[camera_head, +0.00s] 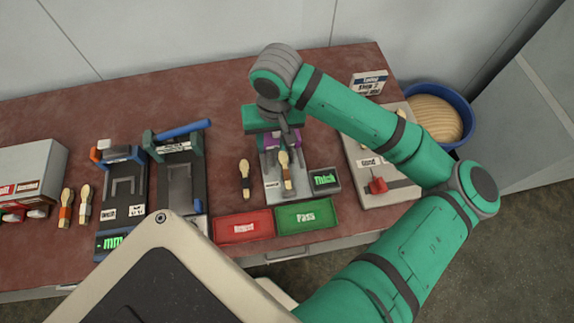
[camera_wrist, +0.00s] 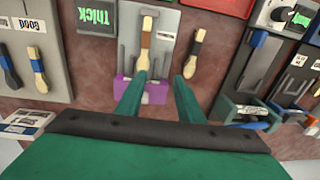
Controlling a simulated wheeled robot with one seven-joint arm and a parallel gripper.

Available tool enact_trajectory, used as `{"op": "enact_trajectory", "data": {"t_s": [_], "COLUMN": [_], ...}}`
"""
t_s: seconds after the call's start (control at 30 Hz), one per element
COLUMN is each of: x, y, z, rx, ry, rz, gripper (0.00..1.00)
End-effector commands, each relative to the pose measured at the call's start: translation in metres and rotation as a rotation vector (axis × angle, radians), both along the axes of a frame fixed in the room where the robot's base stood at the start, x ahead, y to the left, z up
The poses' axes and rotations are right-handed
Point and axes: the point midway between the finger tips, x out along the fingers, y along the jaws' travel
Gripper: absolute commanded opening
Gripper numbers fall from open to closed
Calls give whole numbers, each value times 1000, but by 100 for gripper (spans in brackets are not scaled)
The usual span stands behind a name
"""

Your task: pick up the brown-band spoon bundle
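The brown-band spoon bundle (camera_head: 286,172) lies on a grey slotted fixture (camera_head: 273,184) near the middle of the table. It also shows in the wrist view (camera_wrist: 145,42), with pale wood at both ends of its brown band. My gripper (camera_wrist: 160,77) is open and empty, its two green fingers apart. It is above the fixture's purple part (camera_wrist: 152,94), behind the bundle in the head view. The left finger lines up near the bundle's end; I cannot tell the height gap. In the head view my fingers are mostly hidden.
A dark-banded spoon bundle (camera_head: 244,178) lies just left of the fixture. Red (camera_head: 243,226) and green "Pass" (camera_head: 308,216) trays are in front. A "Thick" display (camera_head: 325,180) stands close right. Gauges stand left, and a grey board with a red knob (camera_head: 377,186) stands right.

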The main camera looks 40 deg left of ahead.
Motion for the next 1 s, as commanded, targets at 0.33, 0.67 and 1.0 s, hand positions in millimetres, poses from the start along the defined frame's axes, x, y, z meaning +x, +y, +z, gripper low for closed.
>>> {"op": "enact_trajectory", "data": {"t_s": [0.33, 0.67, 1.0], "x": [8, 9, 6], "y": [-25, -25, -34], "z": [-19, -55, -93], "rx": [-90, -87, -89], "ry": [-19, -20, -19], "rz": [-19, -19, -16], "gripper": [34, 34, 34]}}
